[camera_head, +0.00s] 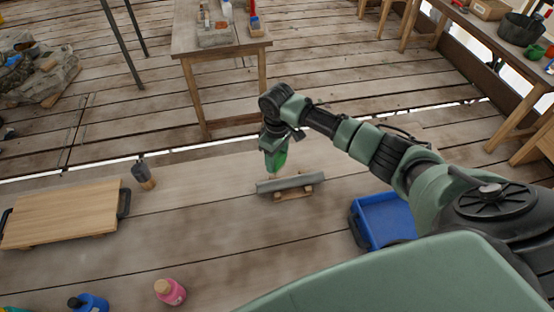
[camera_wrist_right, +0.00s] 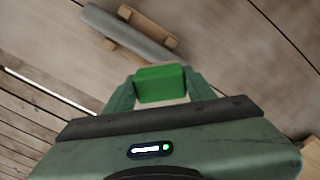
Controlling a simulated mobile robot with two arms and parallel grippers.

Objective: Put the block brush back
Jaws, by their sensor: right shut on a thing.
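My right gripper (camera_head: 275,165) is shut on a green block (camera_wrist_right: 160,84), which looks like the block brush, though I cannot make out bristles. In the head view the green block (camera_head: 279,161) shows at the fingers, just above and behind a grey bar. The grey bar (camera_head: 290,183) lies across a small wooden rest (camera_head: 294,195) on the planks. In the right wrist view the bar (camera_wrist_right: 130,32) and the wooden rest (camera_wrist_right: 165,40) are beyond the fingertips, apart from the block. My left gripper is out of view.
A blue tray (camera_head: 385,220) stands right of the rest. A dark-topped tool (camera_head: 143,175) and a wooden board (camera_head: 65,213) are to the left. A pink bottle (camera_head: 170,291) and a blue bottle (camera_head: 90,303) are in front. A wooden table (camera_head: 190,38) stands behind. Planks between board and rest are clear.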

